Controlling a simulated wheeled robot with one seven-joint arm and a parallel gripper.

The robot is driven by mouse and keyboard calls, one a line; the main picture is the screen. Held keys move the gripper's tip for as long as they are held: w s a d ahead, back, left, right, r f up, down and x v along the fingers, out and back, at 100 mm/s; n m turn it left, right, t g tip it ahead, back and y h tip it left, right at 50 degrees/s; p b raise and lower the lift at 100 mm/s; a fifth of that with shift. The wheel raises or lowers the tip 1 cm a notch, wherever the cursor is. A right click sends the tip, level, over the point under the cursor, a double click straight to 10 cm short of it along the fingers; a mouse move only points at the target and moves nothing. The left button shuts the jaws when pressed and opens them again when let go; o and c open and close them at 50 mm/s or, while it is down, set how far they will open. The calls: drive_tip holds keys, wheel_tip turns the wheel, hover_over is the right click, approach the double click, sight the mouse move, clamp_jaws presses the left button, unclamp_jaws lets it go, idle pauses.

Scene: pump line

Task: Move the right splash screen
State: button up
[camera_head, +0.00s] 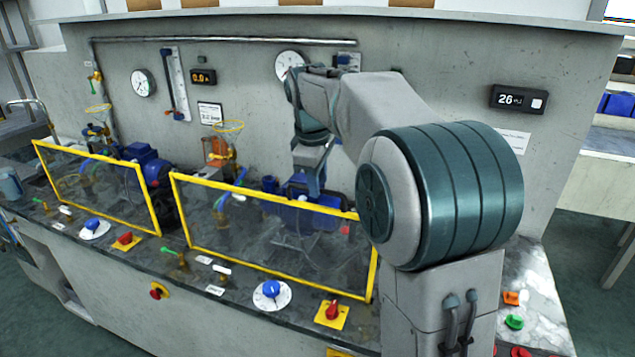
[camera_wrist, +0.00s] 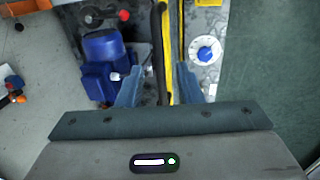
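The right splash screen (camera_head: 262,228) is a clear pane in a yellow frame, standing upright along the front of the bench in the head view. In the wrist view its yellow frame (camera_wrist: 166,60) is seen nearly edge-on, running up between my fingers. My gripper (camera_head: 312,190) is at the screen's top edge, right of its middle. In the wrist view my gripper (camera_wrist: 168,92) is open, one finger on each side of the yellow rail, with gaps showing. My arm hides the screen's upper right corner in the head view.
The left splash screen (camera_head: 98,188) stands beside it. A blue pump (camera_wrist: 103,62) is close behind the right screen. A blue knob on a white dial (camera_head: 271,294) and a red valve handle on a yellow plate (camera_head: 332,312) sit in front. A concrete back wall carries gauges.

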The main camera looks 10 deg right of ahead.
drive_tip(key=shift+f, duration=0.35)
